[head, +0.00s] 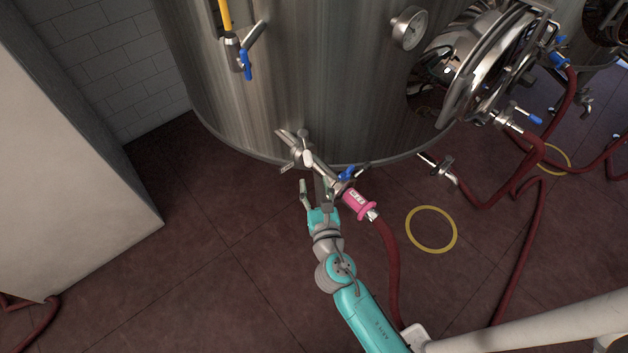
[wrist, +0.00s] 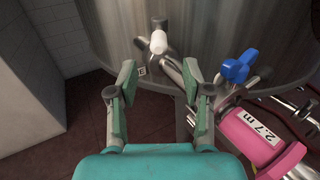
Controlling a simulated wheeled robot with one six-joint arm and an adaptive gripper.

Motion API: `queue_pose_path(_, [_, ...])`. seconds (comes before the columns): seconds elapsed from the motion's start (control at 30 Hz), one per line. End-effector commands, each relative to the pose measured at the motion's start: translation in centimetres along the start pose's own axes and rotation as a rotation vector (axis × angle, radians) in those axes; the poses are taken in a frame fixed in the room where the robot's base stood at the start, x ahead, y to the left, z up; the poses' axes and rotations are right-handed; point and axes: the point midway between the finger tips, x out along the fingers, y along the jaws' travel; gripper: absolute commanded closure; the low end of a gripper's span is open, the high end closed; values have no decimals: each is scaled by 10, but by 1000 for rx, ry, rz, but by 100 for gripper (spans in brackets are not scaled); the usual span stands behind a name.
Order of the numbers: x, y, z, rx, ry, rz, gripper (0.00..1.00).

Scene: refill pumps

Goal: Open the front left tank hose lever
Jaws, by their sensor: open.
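The steel tank (head: 290,80) has an outlet pipe low on its front with a hose joined to it. A blue lever (head: 347,174) sits on this pipe just before the pink hose coupling (head: 357,203). In the wrist view the blue lever (wrist: 237,68) is right of my gripper, and the pink coupling (wrist: 252,140) is marked "2.7 m". A white-tipped handle (wrist: 158,42) on the same pipe stands ahead, between the fingers in the picture. My gripper (wrist: 160,78) is open and empty, left of the blue lever. I cannot tell whether its right finger touches the pipe.
A red hose (head: 391,265) runs from the coupling along the floor beside my arm. A pale wall block (head: 70,150) stands at left. Another blue lever (head: 247,65) hangs below a yellow tube higher on the tank. A second valve (head: 437,167) with a hose is at right.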

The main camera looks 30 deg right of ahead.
Motion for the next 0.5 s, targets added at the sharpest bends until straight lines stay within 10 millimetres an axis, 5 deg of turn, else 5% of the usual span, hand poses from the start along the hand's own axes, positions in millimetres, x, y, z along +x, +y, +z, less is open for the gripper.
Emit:
queue_pose_path(0.17, [0,0,0,0,0,0,50])
queue_pose_path(0.37, [1,6,-1,72,4,-9,100])
queue_pose_path(0.5, [3,20,-5,273,10,-40,100])
